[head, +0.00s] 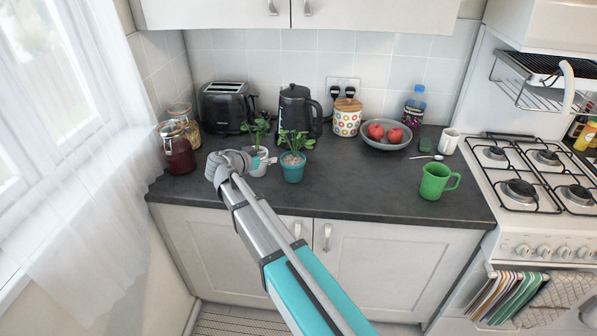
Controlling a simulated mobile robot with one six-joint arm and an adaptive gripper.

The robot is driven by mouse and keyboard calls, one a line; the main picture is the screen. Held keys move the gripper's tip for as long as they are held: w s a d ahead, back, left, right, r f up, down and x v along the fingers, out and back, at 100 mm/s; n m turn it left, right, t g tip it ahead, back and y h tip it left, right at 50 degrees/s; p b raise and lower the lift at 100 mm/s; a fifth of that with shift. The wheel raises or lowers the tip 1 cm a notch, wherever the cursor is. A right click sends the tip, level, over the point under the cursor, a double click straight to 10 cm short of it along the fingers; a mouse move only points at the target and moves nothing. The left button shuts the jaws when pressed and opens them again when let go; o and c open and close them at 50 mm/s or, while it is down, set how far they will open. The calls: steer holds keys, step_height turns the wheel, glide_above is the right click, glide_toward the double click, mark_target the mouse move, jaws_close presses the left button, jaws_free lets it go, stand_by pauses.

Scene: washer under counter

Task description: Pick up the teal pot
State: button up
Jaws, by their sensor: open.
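The teal pot (292,172) stands upright on the dark counter near its front edge, with a leafy green plant growing from it. A whitish pot (260,163) with a similar plant stands just behind and left of it. My gripper (258,163) is to the left of the teal pot, with its fingers pointing right across the front of the whitish pot. The gripper is open, and a small gap seems to separate it from the teal pot. Part of the whitish pot is hidden behind my fingers.
Jars (177,150) stand at the left. A toaster (223,106), black kettle (297,109), dotted canister (347,117) and fruit bowl (386,136) line the back. A green mug (436,181) stands right, beside the stove (540,185). The counter (355,187) right of the teal pot is clear.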

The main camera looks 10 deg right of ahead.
mark_target(289, 153)
steer(key=shift+b+x, duration=0.55)
steer(key=shift+x, duration=1.6)
steer(key=shift+f+b+x, duration=0.15)
steer(key=shift+b+x, duration=0.35)
steer(key=shift+x, duration=0.65)
steer(key=shift+f+b+x, duration=0.1)
steer(key=shift+b+x, duration=0.4)
steer(key=shift+x, duration=0.7)
steer(key=shift+w+d, duration=0.1)
steer(key=shift+w, duration=0.1)
jaws_close()
